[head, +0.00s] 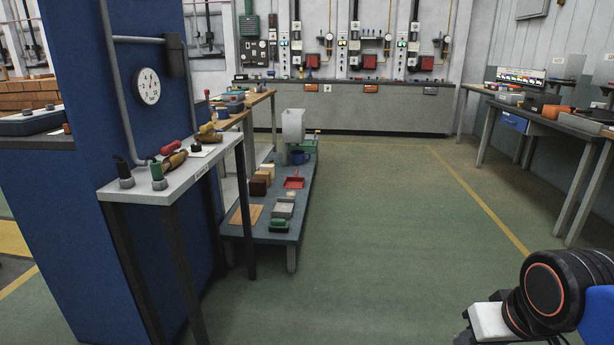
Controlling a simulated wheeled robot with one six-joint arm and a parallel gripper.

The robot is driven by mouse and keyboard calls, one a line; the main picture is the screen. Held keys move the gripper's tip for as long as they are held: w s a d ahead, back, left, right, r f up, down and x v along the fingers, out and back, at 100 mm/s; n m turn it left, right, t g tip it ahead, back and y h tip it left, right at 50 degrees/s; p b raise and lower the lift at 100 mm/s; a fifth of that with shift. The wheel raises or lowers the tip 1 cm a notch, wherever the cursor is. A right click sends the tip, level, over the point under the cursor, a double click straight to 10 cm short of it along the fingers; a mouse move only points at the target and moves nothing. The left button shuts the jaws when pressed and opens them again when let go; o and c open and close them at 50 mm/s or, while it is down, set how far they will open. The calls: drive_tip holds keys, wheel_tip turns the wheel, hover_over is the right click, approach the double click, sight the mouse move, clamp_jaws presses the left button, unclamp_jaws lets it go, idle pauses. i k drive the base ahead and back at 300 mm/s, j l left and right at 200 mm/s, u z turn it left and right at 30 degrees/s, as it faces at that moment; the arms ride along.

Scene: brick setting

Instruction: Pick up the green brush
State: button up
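A small green object (278,225), which may be the green brush, lies at the near end of the low grey bench (262,232). It is too small to make out bristles or a handle. A second green-topped item (158,172) stands on the near grey side table (180,177); it looks more like a knob or cap than a brush. Part of my arm shows at the lower right, well apart from both. The fingers of my gripper are not in view.
A red dustpan-like tray (294,183), brown blocks (257,187) and a light upright container (293,126) share the low bench. A blue column (90,240) stands at left. Workbenches (580,123) line the right. The green floor (390,230) between is clear.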

sight(276, 225)
drive_tip(key=i, duration=1.65)
drive_tip(key=i+u, duration=0.15)
drive_tip(key=i, duration=0.25)
drive_tip(key=i+l+u, duration=0.2)
drive_tip(key=i, duration=0.2)
drive_tip(key=i+l+u, duration=0.15)
drive_tip(key=i, duration=0.25)
drive_tip(key=u, duration=1.1)
